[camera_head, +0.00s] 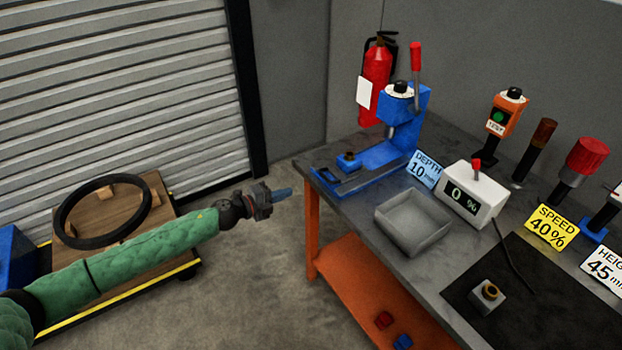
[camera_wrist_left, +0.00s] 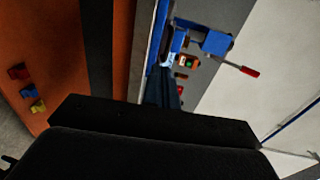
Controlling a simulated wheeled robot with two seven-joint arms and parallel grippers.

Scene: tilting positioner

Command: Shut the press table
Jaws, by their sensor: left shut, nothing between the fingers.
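The blue press (camera_head: 401,120) with its red-knobbed lever (camera_head: 416,60) stands at the back left of the workbench. My right gripper is not in view.
The workbench (camera_head: 395,265) also holds a grey open tray (camera_head: 412,226), a white percent display (camera_head: 470,195) and a DEPTH sign (camera_head: 425,170). An orange lower shelf (camera_head: 365,290) carries small red and blue parts. A wooden cart (camera_head: 120,215) stands left; floor between is clear.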

